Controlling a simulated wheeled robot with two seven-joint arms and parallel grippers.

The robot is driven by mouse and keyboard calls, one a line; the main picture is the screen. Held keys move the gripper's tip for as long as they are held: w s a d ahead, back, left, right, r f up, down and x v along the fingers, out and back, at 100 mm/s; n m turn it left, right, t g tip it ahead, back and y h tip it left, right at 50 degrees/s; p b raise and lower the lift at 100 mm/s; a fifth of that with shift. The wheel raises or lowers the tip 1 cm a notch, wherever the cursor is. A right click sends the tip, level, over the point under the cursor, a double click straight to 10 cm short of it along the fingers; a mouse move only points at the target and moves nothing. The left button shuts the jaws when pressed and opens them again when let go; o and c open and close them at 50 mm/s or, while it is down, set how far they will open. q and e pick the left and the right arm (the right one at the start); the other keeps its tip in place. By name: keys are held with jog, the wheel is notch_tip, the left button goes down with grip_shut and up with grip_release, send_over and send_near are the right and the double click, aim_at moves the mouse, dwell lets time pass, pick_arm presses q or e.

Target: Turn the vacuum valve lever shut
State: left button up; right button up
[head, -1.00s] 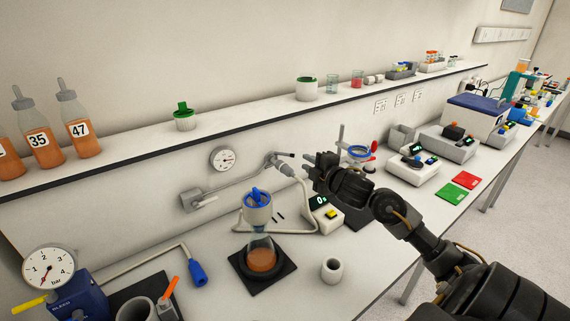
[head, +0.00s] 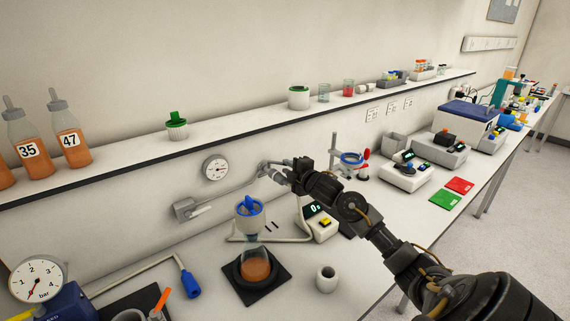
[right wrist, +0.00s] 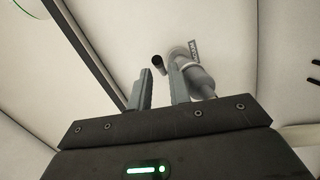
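The grey vacuum valve (head: 266,170) sits at the end of a thin pipe along the back wall, beside my right gripper (head: 284,171). In the right wrist view, the valve's round grey body (right wrist: 199,78) lies just right of and beyond the fingers. A short lever-like part with a dark end (right wrist: 158,62) shows near the fingertips. The two fingers of my right gripper (right wrist: 161,82) stand apart with a clear gap. I cannot tell whether they touch the lever. My left gripper is not in view.
A grey wall fitting (head: 185,209) holds the pipe's left end, below a round gauge (head: 215,169). A filter flask (head: 256,264) with a blue-topped funnel stands below the valve. A small display unit (head: 318,222), a white cup (head: 326,279) and the shelf (head: 235,121) are close by.

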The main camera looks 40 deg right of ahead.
aim_at(277, 163)
jog(key=shift+w+d+f, duration=0.1)
jog(key=shift+w, duration=0.5)
jog(key=shift+w+d+f, duration=0.1)
jog(key=shift+w, duration=0.45)
grip_shut()
